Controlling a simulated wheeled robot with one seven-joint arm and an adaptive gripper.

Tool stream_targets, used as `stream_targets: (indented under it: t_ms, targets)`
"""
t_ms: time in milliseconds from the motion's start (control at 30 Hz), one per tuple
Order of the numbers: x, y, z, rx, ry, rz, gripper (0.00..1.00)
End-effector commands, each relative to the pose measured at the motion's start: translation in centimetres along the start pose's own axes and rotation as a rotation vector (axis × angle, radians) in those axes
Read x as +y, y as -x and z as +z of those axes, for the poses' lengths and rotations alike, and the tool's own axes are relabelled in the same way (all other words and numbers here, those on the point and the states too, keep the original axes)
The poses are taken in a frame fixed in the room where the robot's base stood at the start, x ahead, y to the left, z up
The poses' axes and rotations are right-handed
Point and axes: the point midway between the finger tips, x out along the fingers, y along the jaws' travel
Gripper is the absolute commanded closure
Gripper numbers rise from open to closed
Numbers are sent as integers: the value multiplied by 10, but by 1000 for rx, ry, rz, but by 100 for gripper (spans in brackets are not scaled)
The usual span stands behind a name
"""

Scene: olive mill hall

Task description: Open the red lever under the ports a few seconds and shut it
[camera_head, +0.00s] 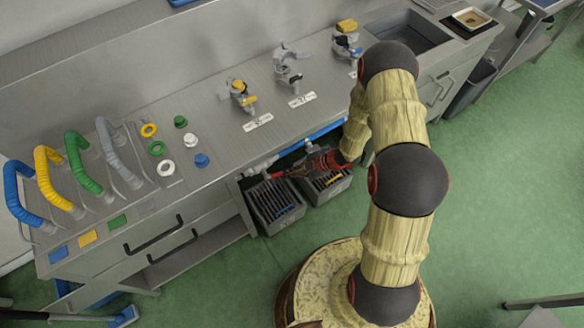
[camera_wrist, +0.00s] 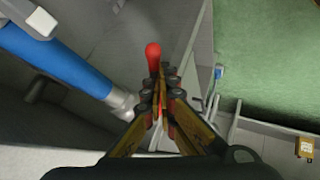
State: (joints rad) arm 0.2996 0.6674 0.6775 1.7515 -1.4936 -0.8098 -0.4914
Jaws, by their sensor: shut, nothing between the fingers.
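The red lever (camera_wrist: 153,55) shows its rounded red end just beyond my fingertips in the wrist view. More red shows between the fingers; the rest of the lever is hidden behind them. My gripper (camera_wrist: 160,88) is shut and empty, its tips close to the lever; I cannot tell whether they touch. In the head view my gripper (camera_head: 291,172) reaches under the bench's front edge, above the grey crates. The blue pipe (camera_wrist: 62,60) with a metal end fitting runs left of the fingers; it also shows under the bench in the head view (camera_head: 322,133).
Two grey crates (camera_head: 256,214) with small items stand on the floor below my gripper. The steel bench (camera_head: 215,120) carries coloured rings, bent coloured hoses at left and several grey fittings. A sink (camera_head: 405,38) is at the right. Green floor lies free at right.

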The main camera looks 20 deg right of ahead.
Motion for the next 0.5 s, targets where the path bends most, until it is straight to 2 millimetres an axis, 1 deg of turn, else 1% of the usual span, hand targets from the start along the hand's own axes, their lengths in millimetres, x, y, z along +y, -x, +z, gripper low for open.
stream_targets:
  t_ms: [233, 500]
  targets:
    - [-10, -18, 9, 179, -102, 0, 100]
    - [-23, -40, 12, 404, -226, -1, 100]
